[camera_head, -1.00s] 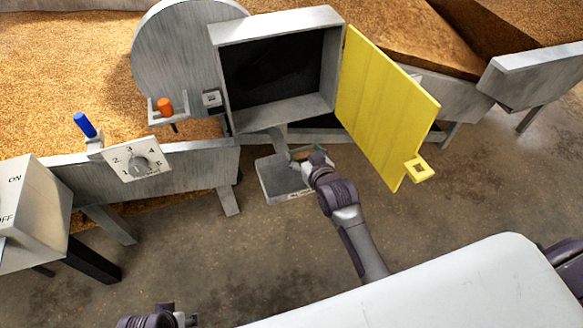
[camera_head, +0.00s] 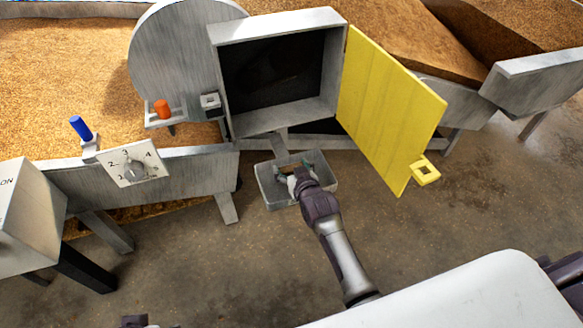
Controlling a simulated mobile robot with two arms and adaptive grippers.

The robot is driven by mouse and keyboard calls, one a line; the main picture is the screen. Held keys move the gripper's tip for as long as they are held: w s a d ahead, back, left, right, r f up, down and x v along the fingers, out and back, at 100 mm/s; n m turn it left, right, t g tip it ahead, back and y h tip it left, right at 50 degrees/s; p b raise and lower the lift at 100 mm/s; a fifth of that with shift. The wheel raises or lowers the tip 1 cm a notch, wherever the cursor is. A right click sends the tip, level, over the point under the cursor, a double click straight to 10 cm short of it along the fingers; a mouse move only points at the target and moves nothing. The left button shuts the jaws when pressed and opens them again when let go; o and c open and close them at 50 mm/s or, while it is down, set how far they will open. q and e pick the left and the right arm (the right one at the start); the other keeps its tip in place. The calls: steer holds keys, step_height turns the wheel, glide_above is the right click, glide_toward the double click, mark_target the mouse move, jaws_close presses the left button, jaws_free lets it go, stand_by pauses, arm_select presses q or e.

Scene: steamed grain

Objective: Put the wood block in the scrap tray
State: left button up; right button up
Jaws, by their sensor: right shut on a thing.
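The scrap tray (camera_head: 272,195) is a grey open box low in front of the grey cabinet. My right gripper (camera_head: 297,168) is over the tray's opening, with its fingers pointing into it. It is shut on the wood block (camera_head: 293,168), of which only a small brown piece shows between the fingers. The rest of the block is hidden by the gripper. I cannot tell whether the block touches the tray floor. Of my left arm, only a dark piece shows at the bottom edge; its fingers are out of view.
The cabinet (camera_head: 223,127) above the tray stands open, with a dark inside. Its yellow door (camera_head: 388,110) swings out to the right, with a square handle (camera_head: 425,171). A dial panel (camera_head: 133,164), blue lever (camera_head: 80,128) and orange knob (camera_head: 162,109) are at left. Floor in front is clear.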

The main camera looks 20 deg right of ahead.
arm_select(q)
steer(key=shift+f, duration=0.1)
arm_select(e)
steer(key=shift+f, duration=0.15)
steer(key=o, duration=0.9)
steer(key=shift+r, duration=0.25)
steer(key=p+v, duration=0.3)
steer(key=v, duration=0.8)
arm_select(q)
steer(key=s+x, duration=0.1)
steer(key=x, duration=0.9)
steer(key=shift+s+d+f+g, duration=0.15)
steer(key=shift+s+f+g, duration=0.2)
steer(key=shift+f, duration=0.2)
arm_select(e)
steer(key=s+d+f+g, duration=0.1)
steer(key=s+f+g, duration=0.4)
steer(key=s, duration=0.6)
steer(key=s+d+f+n+g, duration=0.1)
steer(key=s+f+g, duration=0.4)
steer(key=s, duration=0.6)
step_height(320, 180, down, 2)
steer(key=shift+d+n+g, duration=0.3)
steer(key=shift+d+g, duration=0.1)
